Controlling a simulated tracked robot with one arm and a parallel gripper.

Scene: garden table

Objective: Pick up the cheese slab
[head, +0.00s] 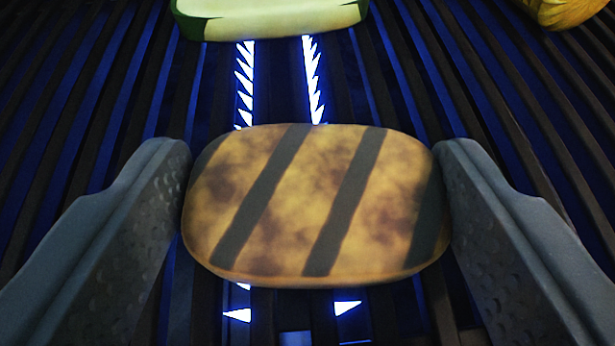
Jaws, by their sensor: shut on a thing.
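The cheese slab (330,200) is a rounded, golden-brown slab with dark diagonal grill stripes, in the middle of the head view. My gripper (315,208) is shut on it, with one grey finger pressed against its left side and the other against its right side. The slab looks level between the fingers. Its underside is hidden, and I cannot tell whether it touches the slatted table below.
The slatted dark table (100,100) has blue light between its slats. A green-rimmed pale piece (270,20) lies beyond the slab at the top. A yellow thing (565,10) is cut off at the top right corner. Bright white patches show between the slats.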

